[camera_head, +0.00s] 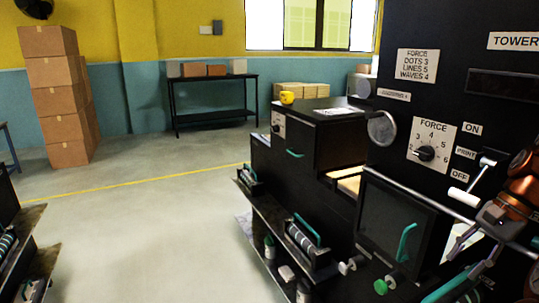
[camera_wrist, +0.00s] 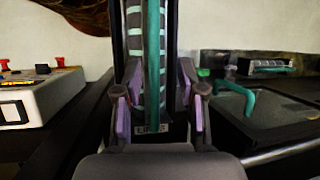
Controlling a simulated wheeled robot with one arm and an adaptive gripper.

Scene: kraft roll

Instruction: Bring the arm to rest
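My gripper (camera_wrist: 158,108) is in the lower middle of the wrist view, with its two purple-padded fingers apart. Between and beyond them is a roller cassette (camera_wrist: 134,50) with teal stripes, a teal bar handle (camera_wrist: 153,60) and a small label that seems to read LINES. The pads stand to either side of the handle, with visible gaps. My gripper (camera_head: 484,262) is at the lower right edge of the head view, in front of the black press (camera_head: 330,190). A teal bar (camera_head: 445,286) shows just below it; the rest there is cut off or dark.
The press has a door with a teal handle (camera_head: 405,241), a FORCE dial (camera_head: 426,153) and a white-gripped lever (camera_head: 463,196) close to my arm. Roller cassettes (camera_head: 308,243) sit on its low shelf. A yellow mug (camera_head: 287,97) stands on top.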

